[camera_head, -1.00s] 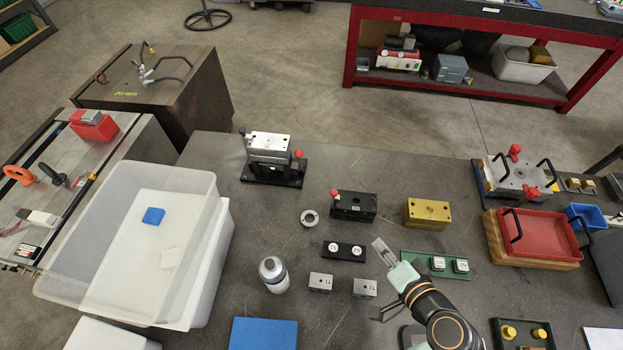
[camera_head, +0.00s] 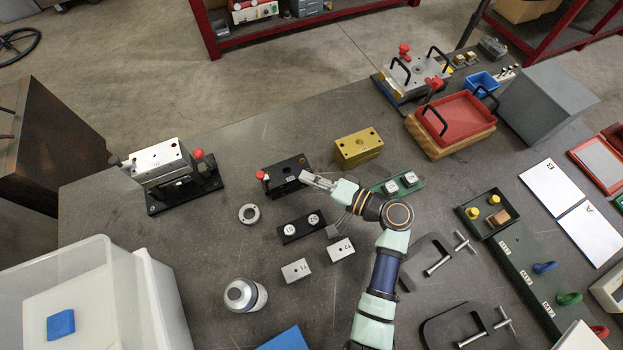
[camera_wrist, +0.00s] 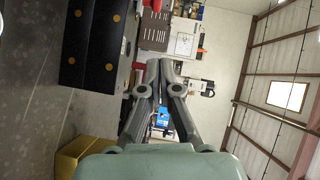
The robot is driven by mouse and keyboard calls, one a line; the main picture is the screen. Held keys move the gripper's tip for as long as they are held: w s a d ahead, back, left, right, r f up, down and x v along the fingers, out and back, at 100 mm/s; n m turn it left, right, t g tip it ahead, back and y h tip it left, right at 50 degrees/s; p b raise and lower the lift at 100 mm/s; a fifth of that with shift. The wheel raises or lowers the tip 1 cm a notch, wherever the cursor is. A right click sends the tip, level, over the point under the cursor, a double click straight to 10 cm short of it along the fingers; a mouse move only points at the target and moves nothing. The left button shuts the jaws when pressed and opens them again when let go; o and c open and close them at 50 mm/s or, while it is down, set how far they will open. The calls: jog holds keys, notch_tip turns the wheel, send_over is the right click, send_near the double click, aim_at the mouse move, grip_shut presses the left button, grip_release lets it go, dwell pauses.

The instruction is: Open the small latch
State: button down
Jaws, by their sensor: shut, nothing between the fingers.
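A small black block (camera_head: 287,178) stands mid-table in the head view, with a red knob (camera_head: 261,175) at its left end, perhaps the small latch. A larger silver mould base (camera_head: 160,160) on a black stand has a red knob (camera_head: 198,154). My gripper (camera_head: 306,178) is shut and empty, with its tips at the black block's right end; I cannot tell whether they touch. In the wrist view my shut fingers (camera_wrist: 157,68) point past a dark block (camera_wrist: 92,42) with orange-toned holes, likely the same one. The red knob is not clearly seen there.
A gold block (camera_head: 358,148) stands behind my gripper. A green strip (camera_head: 379,187) with white-topped pieces lies to its right.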

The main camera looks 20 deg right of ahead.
aim_at(277, 182)
jog(key=x, duration=0.6)
jog(key=shift+a+f, duration=0.2)
jog(key=shift+a, duration=0.75)
jog(key=shift+a+f, duration=0.2)
jog(key=shift+a, duration=0.8)
jog(key=shift+p, duration=0.35)
